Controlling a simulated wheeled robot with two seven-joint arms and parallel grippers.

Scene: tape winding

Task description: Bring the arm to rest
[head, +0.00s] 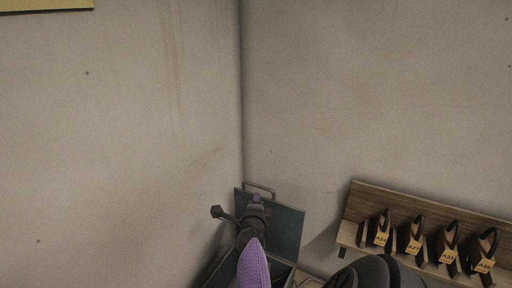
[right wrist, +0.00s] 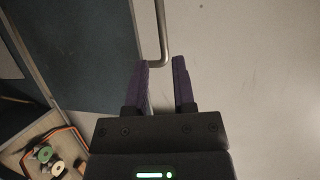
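My right gripper (head: 257,198) is low in the middle of the head view, in front of a dark blue panel (head: 286,228). A bent metal handle (right wrist: 163,30) on the panel (right wrist: 85,60) shows just beyond the fingertips. I cannot tell how far it is from them. The handle also shows in the head view (head: 262,187). My left gripper is not in view.
A wooden rack (head: 362,199) with several black items with yellow labels (head: 382,238) is on the wall at the right. In the right wrist view, an orange-edged tray (right wrist: 60,128) holding small rolls (right wrist: 45,153) is at lower left.

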